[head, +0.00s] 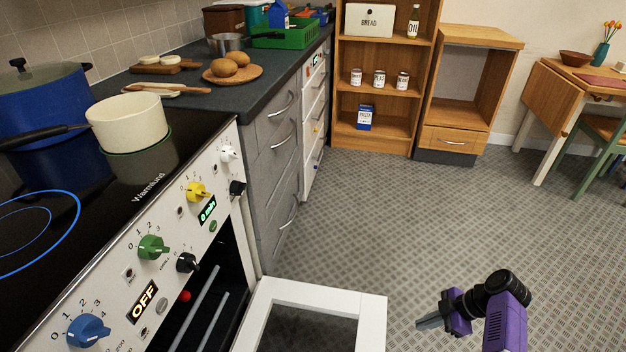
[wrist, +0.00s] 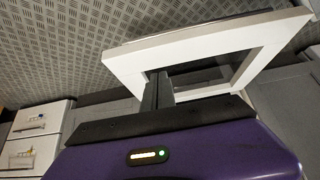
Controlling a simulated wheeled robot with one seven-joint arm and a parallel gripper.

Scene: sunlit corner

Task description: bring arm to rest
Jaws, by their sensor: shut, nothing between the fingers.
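My gripper (head: 430,322) is at the lower right of the head view, purple with dark fingers. It is shut and empty, above the floor to the right of the open oven door (head: 372,318). In the wrist view my gripper's fingers (wrist: 158,90) appear in front of the white frame of the oven door (wrist: 130,65). I cannot tell from these views how close they are to it.
The stove (head: 150,225) with a cream pot (head: 128,122) and a blue pot (head: 40,105) stands at the left. Grey drawers (head: 275,150) and a wooden shelf (head: 375,105) lie beyond. A table (head: 555,85) and chair (head: 600,135) stand at the far right. The middle floor (head: 400,220) is clear.

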